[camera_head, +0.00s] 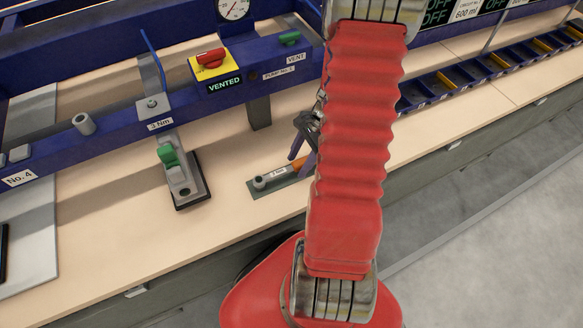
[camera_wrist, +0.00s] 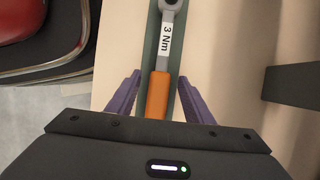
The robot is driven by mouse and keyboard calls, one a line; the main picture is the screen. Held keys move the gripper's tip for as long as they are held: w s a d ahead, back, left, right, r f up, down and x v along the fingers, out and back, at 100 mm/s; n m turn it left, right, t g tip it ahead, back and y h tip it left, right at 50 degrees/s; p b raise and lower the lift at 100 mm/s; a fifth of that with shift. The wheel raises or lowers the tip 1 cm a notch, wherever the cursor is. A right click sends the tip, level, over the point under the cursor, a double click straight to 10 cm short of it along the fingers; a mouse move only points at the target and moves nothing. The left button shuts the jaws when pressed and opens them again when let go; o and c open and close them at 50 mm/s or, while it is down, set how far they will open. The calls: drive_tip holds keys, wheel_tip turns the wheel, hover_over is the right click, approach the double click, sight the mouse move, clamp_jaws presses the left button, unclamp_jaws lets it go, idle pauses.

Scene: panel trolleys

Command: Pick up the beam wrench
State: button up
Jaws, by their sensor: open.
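The beam wrench (camera_head: 274,176) lies on a flat grey-green strip on the bench top, with a grey head, a "3 Nm" label and an orange handle. In the wrist view the wrench (camera_wrist: 158,92) runs up the picture, its handle between the two purple fingers. My gripper (camera_wrist: 157,98) is open, with a finger on each side of the handle and a visible gap on both sides. In the head view my gripper (camera_head: 303,156) is above the handle end and partly hidden by my red arm. The end of the handle is hidden in both views.
A stand with a green part (camera_head: 168,157) is left of the wrench. Blue bins (camera_head: 467,73) line the right. A dark grey bar (camera_wrist: 292,82) is right in the wrist view.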

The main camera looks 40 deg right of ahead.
drive_tip(key=shift+c, duration=0.2)
clamp_jaws()
idle(0.5)
idle(0.3)
